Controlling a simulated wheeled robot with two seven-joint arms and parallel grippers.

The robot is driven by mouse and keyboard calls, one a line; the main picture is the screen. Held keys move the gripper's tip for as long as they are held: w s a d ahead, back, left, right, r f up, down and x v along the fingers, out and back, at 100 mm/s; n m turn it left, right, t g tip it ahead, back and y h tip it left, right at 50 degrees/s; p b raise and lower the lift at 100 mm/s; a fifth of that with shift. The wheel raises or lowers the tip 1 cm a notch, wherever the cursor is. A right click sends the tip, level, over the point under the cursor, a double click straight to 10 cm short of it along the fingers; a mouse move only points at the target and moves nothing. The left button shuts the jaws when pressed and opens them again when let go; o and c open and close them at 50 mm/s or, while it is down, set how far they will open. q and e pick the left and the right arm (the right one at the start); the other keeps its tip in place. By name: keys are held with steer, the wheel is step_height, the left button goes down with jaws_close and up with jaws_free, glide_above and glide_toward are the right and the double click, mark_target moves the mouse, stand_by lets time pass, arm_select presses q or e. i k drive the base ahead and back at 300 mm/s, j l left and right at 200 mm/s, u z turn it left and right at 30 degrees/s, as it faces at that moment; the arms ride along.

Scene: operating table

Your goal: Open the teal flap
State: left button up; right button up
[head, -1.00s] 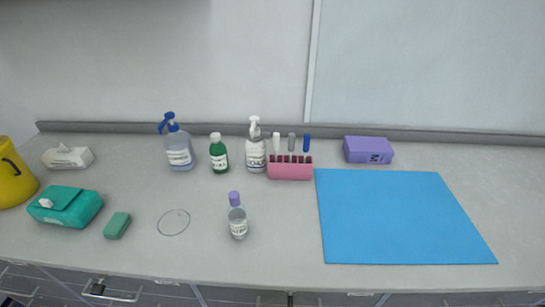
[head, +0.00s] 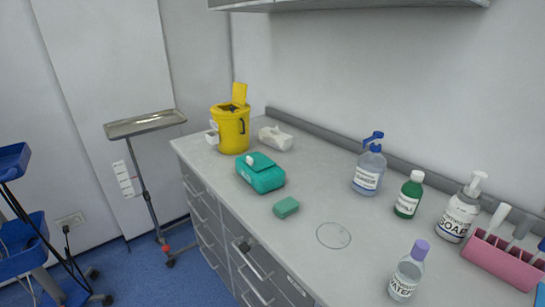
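The teal pack (head: 260,173) lies on the grey counter near its left end. Its teal flap (head: 256,162) lies shut over the top, with a small white tab (head: 251,160) on it. Neither of my grippers shows in the head view.
A yellow bin (head: 231,130) with its lid raised and a white tissue box (head: 275,138) stand behind the pack. A green sponge (head: 286,207) lies in front of it. Bottles and a pink rack (head: 505,262) stand to the right. A steel tray stand (head: 145,124) is left of the counter.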

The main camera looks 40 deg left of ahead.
mark_target(258, 161)
steer(key=u, duration=1.4)
